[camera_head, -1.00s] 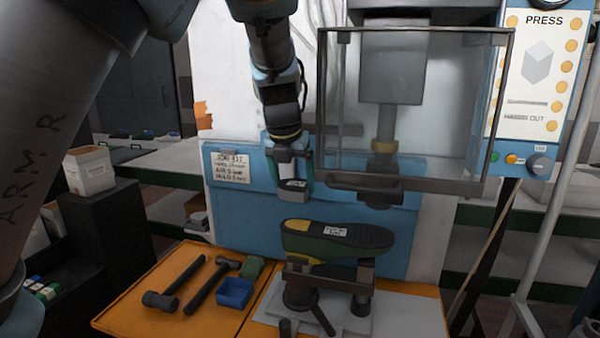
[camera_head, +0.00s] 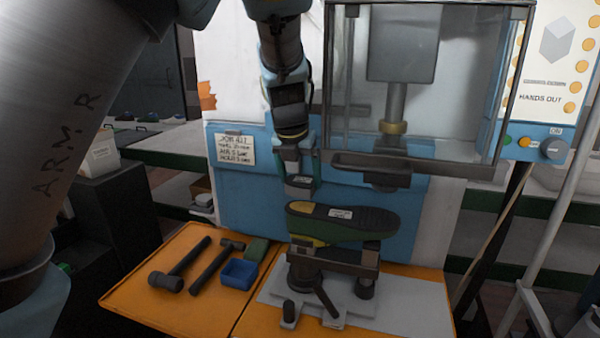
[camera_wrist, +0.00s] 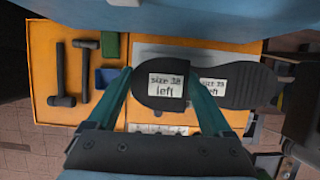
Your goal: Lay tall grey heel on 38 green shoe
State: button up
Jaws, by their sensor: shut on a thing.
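The green shoe (camera_head: 320,232) lies sole up on a last in the holder under the press, with a yellow heel seat and a white label on its dark sole. In the wrist view its dark sole (camera_wrist: 248,88) carries a label reading size 38 left. My gripper (camera_head: 300,180) is shut on the tall grey heel (camera_head: 299,186), which hangs just above the heel end of the shoe, apart from it in the head view. In the wrist view the heel (camera_wrist: 163,100) sits between the fingers, its label reads size 38 left, and it covers the shoe's heel seat.
The press head with its clear guard (camera_head: 420,165) hangs right of my gripper, above the shoe. The orange bench (camera_head: 140,295) holds two hammers (camera_head: 216,270), a blue tray (camera_head: 239,274) and a green block (camera_head: 256,249) at left. A handwritten note (camera_head: 235,149) is behind.

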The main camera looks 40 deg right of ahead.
aim_at(300, 192)
jog(key=shift+f+b, duration=0.6)
jog(key=shift+f, duration=1.2)
jog(key=shift+f, duration=0.2)
jog(key=o, duration=1.2)
jog(key=v, duration=1.1)
jog(key=shift+f+b, duration=0.1)
jog(key=shift+b, duration=0.25)
jog(key=shift+s+a, duration=0.1)
